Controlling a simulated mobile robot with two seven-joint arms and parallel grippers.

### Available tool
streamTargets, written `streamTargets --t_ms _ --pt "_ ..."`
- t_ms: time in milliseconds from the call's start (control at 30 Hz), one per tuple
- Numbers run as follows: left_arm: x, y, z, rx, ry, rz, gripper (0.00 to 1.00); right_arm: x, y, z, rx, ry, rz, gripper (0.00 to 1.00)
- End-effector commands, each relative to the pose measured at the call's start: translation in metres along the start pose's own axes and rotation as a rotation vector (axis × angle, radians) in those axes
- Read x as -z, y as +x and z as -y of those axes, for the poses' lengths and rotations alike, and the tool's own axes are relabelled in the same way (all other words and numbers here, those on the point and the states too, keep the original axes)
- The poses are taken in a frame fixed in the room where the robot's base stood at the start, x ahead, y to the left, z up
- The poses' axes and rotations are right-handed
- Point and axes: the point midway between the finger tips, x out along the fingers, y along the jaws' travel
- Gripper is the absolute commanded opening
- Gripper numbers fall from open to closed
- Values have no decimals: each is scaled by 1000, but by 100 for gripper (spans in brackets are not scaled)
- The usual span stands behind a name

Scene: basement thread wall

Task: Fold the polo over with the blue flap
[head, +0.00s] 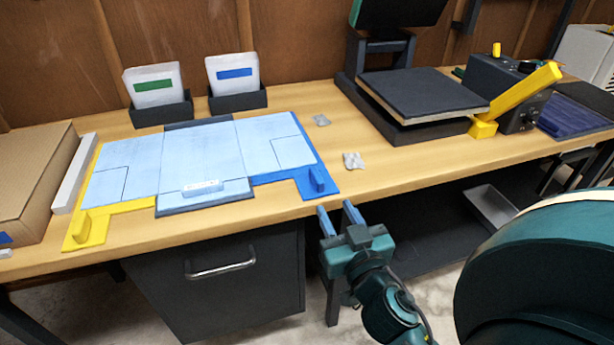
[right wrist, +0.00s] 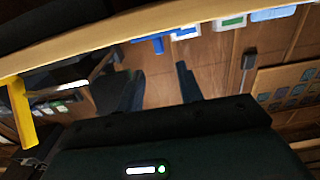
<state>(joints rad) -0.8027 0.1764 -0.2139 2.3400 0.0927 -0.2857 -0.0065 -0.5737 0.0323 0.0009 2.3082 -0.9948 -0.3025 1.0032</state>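The light blue polo (head: 203,155) lies spread flat on a folding board on the bench. The board has a yellow flap (head: 98,222) on the left, a dark middle panel (head: 205,203) and a blue flap (head: 290,178) on the right. The blue flap has an upright blue tab (head: 317,179) at its front right corner. My right gripper (head: 339,212) is open and empty, in front of the bench edge, just below and right of the blue tab. In the right wrist view its two fingers (right wrist: 160,88) stand apart. My left gripper is not in view.
A heat press (head: 420,97) with a yellow handle (head: 520,98) stands at the right. Two card holders (head: 160,112) stand behind the board. A cardboard box (head: 32,180) is at the left. Small grey scraps (head: 353,161) lie right of the board. A drawer cabinet (head: 220,285) is below.

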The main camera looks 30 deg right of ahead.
Motion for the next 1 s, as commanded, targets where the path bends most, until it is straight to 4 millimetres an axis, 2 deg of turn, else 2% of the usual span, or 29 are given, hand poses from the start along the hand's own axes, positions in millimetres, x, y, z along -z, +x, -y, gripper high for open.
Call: streamTargets --t_ms 300,500,700,1000 --pt "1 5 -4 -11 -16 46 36 4 66 0 2 -5 -3 36" --pt "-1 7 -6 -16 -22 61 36 2 100 0 1 -4 -1 36" --pt "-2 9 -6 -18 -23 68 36 1 117 0 0 -2 2 36" --pt "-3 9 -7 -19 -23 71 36 0 119 0 0 -1 3 36"
